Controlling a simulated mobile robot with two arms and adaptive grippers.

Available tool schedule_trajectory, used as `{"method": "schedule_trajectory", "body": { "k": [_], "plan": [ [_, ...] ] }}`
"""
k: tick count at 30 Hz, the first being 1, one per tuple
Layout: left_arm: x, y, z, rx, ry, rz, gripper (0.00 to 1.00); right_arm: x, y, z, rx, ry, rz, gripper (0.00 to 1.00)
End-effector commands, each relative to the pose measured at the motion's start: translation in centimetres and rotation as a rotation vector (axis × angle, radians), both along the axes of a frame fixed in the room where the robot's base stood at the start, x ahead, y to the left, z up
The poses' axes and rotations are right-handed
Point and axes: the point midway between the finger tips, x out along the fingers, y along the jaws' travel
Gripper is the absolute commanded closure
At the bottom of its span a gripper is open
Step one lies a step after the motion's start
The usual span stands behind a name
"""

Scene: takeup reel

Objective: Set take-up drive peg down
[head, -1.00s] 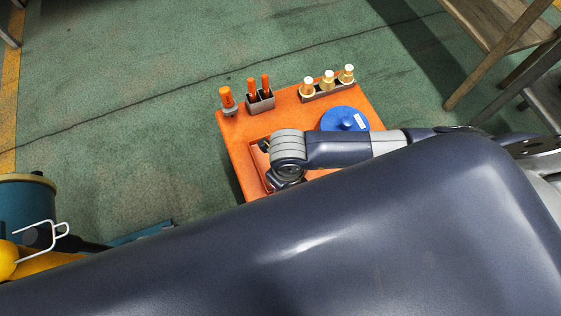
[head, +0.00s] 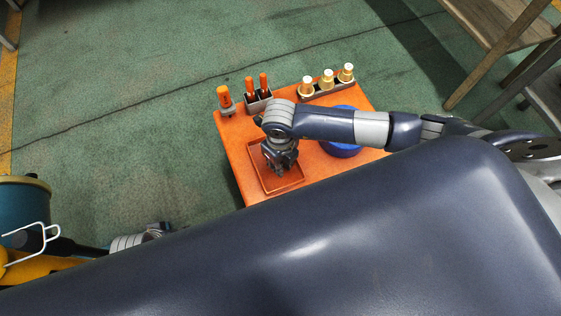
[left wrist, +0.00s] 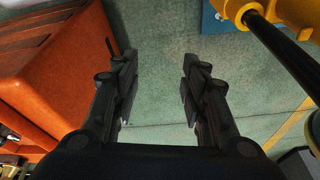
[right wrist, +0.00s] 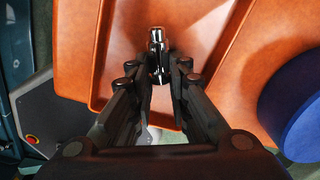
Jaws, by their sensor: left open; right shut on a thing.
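The take-up drive peg (right wrist: 157,42) is a shiny metal piece in the right wrist view. My right gripper (right wrist: 152,72) is shut on it. In the head view this gripper (head: 281,170) points down over the shallow orange tray (head: 299,184) on the orange table. The tray floor and walls also show around the peg in the right wrist view. I cannot tell whether the peg touches the tray floor. My left gripper (left wrist: 160,68) is open and empty, above the green floor beside an orange surface.
A blue round part (head: 342,149) sits right of the tray, partly behind my right arm. Orange-handled tools (head: 257,90) and a rack of gold-and-white pieces (head: 327,80) line the back edge. A yellow machine with a dark rod (left wrist: 270,35) is near my left gripper.

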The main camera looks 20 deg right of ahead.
Motion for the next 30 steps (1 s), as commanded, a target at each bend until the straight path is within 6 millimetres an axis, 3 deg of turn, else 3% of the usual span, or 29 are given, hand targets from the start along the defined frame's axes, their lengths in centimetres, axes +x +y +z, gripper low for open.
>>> {"method": "schedule_trajectory", "body": {
  "k": [8,9,11,24,30],
  "plan": [
    [0.0,0.0,0.5,0.0,-0.002,0.0,0.6,0.0,0.0,-0.2,0.0,0.0,0.0,1.0],
    [0.0,0.0,0.6,-0.001,-0.003,0.0,0.6,0.0,0.0,-0.2,0.0,0.0,0.0,0.76],
    [0.0,0.0,0.6,-0.001,-0.003,0.0,0.6,0.0,0.0,-0.2,0.0,0.0,0.0,0.63],
    [0.0,0.0,0.6,-0.001,-0.005,0.001,0.6,0.0,0.0,0.1,0.0,0.0,-0.001,0.63],
    [-0.1,0.0,-2.6,0.001,0.018,-0.003,0.6,0.1,0.0,3.6,0.002,-0.004,0.0,0.63]
  ]
}}
